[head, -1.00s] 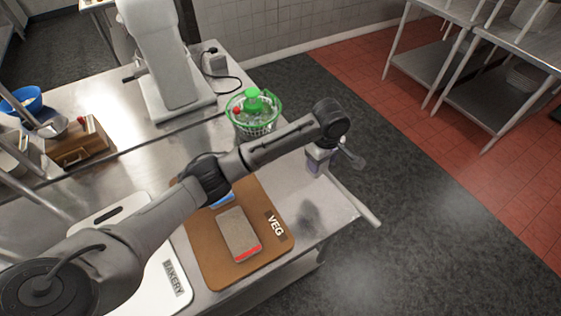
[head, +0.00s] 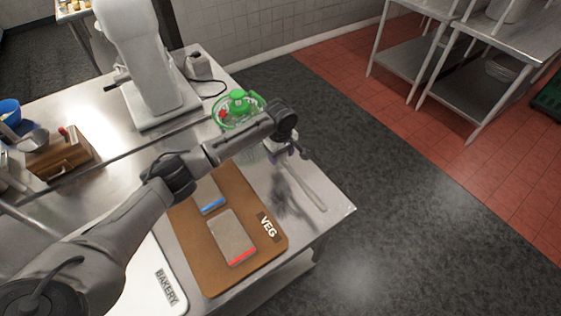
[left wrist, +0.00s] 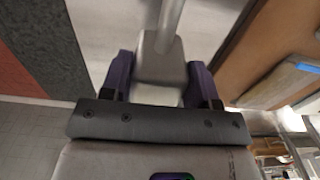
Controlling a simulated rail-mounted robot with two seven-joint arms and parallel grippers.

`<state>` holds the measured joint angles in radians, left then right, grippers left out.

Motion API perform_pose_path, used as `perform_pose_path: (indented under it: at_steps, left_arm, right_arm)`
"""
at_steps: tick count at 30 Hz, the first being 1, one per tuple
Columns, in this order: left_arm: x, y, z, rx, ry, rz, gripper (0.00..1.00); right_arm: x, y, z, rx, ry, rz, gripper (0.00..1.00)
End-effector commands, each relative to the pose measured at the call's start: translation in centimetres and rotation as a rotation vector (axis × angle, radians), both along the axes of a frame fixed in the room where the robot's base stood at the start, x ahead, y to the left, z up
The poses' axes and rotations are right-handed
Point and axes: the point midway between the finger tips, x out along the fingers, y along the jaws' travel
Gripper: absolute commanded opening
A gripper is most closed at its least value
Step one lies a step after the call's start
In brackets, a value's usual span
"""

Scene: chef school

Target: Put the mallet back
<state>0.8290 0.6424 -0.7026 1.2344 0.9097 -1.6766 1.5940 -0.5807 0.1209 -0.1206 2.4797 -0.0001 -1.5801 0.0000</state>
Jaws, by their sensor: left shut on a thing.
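The mallet has a grey metal handle (head: 305,188) that points toward the counter's front right corner in the head view. My left gripper (head: 283,152) is shut on the mallet's block-shaped head. In the left wrist view, the mallet head (left wrist: 162,62) sits between the purple fingers of my left gripper (left wrist: 162,82), with the handle running up out of the picture. A shadow lies on the counter below, so the mallet seems to be held above the surface. My right gripper is not in view.
A green-lidded spinner (head: 238,107) stands just behind my left gripper. A white mixer (head: 140,70), a wooden block (head: 62,155) and a white BAKERY board (head: 150,270) are further left. Bare counter lies right of the VEG board.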

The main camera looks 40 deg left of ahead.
Motion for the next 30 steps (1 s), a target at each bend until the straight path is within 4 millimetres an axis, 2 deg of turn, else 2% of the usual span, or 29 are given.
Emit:
perform_pose_path:
  at_steps: [11, 23, 24, 30]
  left_arm:
    - [0.0, 0.0, -3.7, 0.0, 0.0, 0.001, 0.2]
    - [0.0, 0.0, -4.1, 0.0, 0.0, 0.001, 0.2]
    - [0.0, 0.0, -4.2, 0.0, 0.001, 0.001, 0.57]
    - [0.0, 0.0, -4.2, 0.001, 0.0, 0.001, 0.76]
  right_arm:
    - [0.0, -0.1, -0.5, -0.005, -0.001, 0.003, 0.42]
    - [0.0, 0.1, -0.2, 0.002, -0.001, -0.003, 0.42]
    - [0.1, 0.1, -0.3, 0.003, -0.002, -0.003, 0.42]
    - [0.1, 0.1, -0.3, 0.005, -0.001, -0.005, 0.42]
